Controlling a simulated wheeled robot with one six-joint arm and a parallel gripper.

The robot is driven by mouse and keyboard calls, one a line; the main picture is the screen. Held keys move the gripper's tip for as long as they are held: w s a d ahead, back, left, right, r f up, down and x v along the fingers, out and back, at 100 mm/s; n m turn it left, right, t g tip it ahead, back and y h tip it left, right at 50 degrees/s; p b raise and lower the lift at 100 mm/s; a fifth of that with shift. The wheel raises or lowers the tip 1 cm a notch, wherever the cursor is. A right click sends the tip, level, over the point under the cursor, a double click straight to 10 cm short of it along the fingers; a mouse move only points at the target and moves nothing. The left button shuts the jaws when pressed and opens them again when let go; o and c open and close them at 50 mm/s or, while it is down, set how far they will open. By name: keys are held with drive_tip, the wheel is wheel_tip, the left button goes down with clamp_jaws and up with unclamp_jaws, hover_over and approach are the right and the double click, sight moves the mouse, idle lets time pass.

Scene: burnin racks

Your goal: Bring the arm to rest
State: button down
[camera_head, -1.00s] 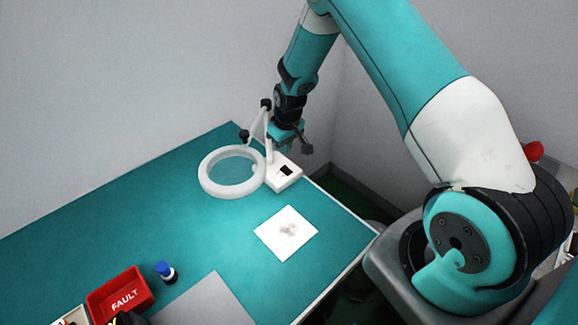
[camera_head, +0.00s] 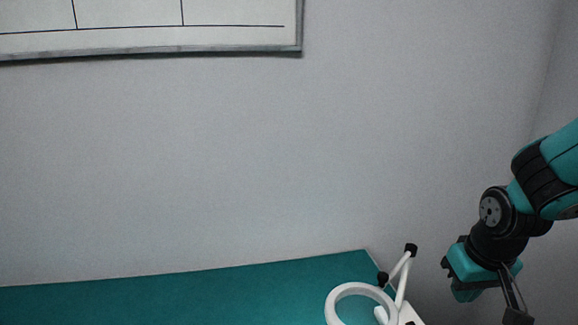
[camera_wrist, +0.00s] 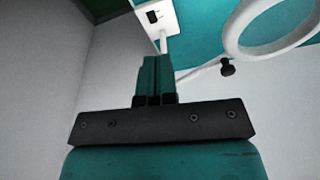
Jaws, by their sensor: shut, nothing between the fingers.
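My gripper (camera_head: 466,293) hangs at the end of my arm at the lower right of the head view, to the right of the magnifier lamp. In the wrist view its two teal fingers (camera_wrist: 156,68) are together, with nothing between them. They appear apart from the lamp and the bench. The upper arm is cut off by the right edge of the head view.
A white ring magnifier lamp (camera_head: 332,307) stands near the right end of the teal bench (camera_head: 200,300); it also shows in the wrist view (camera_wrist: 233,38). A framed board (camera_head: 301,30) hangs on the grey wall. The bench's front is out of view.

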drive_tip(key=s+r, duration=0.2)
drive_tip(key=s, duration=0.4)
drive_tip(key=s+a+n+g+y+b, duration=0.2)
drive_tip(key=s+a+n+y+b, duration=0.2)
drive_tip(key=a, duration=1.1)
drive_tip(key=s+n+b, duration=0.2)
drive_tip(key=s+b, duration=0.2)
drive_tip(key=s, duration=0.2)
drive_tip(key=shift+s+n, duration=0.25)
drive_tip(key=shift+n, duration=0.15)
drive_tip(key=shift+w, duration=0.1)
drive_tip(key=w+d+f+n+h+b, duration=0.1)
drive_tip(key=w+d+f+n+b, duration=0.2)
drive_tip(key=w, duration=0.7)
drive_tip(key=w+d+f+n+h+b, duration=0.1)
drive_tip(key=w+d+f+n+b, duration=0.2)
drive_tip(key=w+d+f+n, duration=0.2)
drive_tip(key=w+d+f+n+t+h+b, duration=0.1)
drive_tip(key=w+d+f+n+b, duration=0.2)
drive_tip(key=w+d, duration=0.7)
drive_tip(key=w+f+n, duration=0.2)
drive_tip(key=w+f, duration=0.2)
drive_tip(key=w, duration=0.1)
drive_tip(key=shift+w+d+f+h, duration=0.15)
drive_tip(key=shift+w+d+h, duration=0.05)
drive_tip(key=shift+d+h, duration=0.2)
drive_tip(key=shift+a+f, duration=0.1)
